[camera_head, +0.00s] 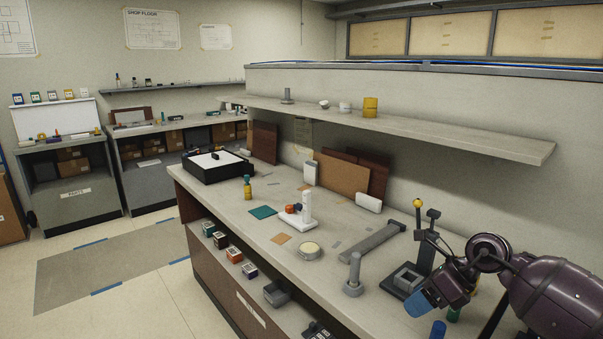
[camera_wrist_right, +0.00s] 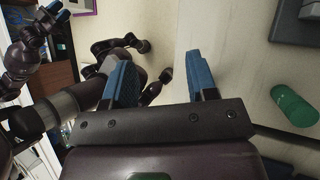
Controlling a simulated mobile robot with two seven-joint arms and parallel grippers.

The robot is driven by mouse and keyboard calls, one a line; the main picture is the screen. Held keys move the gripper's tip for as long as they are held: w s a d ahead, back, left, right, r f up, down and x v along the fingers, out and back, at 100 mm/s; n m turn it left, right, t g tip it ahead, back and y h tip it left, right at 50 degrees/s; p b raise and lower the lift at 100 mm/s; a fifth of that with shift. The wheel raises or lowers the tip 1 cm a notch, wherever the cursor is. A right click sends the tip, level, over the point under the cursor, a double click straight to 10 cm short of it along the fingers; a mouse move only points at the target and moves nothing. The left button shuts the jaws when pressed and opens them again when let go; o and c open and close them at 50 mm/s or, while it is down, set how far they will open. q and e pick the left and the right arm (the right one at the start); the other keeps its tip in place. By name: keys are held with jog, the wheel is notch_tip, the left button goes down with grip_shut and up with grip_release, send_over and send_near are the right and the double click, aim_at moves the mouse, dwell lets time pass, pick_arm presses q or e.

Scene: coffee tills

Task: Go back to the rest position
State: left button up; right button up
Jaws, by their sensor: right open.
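My right gripper (camera_head: 429,317) is at the lower right of the head view, over the near part of the long counter (camera_head: 228,197). Its two blue fingers are apart. In the right wrist view the fingers of the right gripper (camera_wrist_right: 161,80) stand wide apart with nothing held between them. A green cylinder (camera_wrist_right: 292,105) lies to the right of the fingers, clear of them. My left gripper is outside the head view. A dark arm end with a blue tip, which looks like my left gripper (camera_wrist_right: 52,10), shows small at the upper left of the wrist view.
A grey press-like stand (camera_head: 408,278) with a yellow knob is close beside my right gripper. A grey post (camera_head: 354,275), a white stand (camera_head: 306,207) and a black tray (camera_head: 186,168) are farther along the counter. A shelf (camera_head: 455,137) runs above. Floor at left is clear.

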jog(key=s+a+r+m+t+y, duration=0.4)
jog(key=s+a+m+t+y, duration=0.1)
jog(key=a+m+t+y, duration=0.4)
jog(key=s+d+f+m+t+h, duration=0.1)
jog(key=s+d+f+m+h, duration=0.35)
jog(key=m+h, duration=0.4)
jog(key=s+d+f+m+h, duration=0.3)
jog(key=d+m+h, duration=0.2)
jog(key=m, duration=0.7)
jog(key=s+d+f+m+t+h, duration=0.1)
jog(key=s+d+f+m+h, duration=0.4)
jog(key=m, duration=0.5)
jog(key=s+a+f+m+g, duration=0.1)
jog(key=s+f+m+g, duration=0.3)
jog(key=s, duration=0.5)
jog(key=s+f+m+g, duration=0.2)
jog(key=s+g, duration=0.4)
jog(key=s, duration=0.3)
jog(key=w+f+n+t+y, duration=0.1)
jog(key=w+f+t, duration=0.6)
jog(key=f, duration=0.3)
jog(key=shift+w+a+f+t+y, duration=0.25)
jog(key=shift+t+y, duration=0.1)
jog(key=shift+t, duration=0.45)
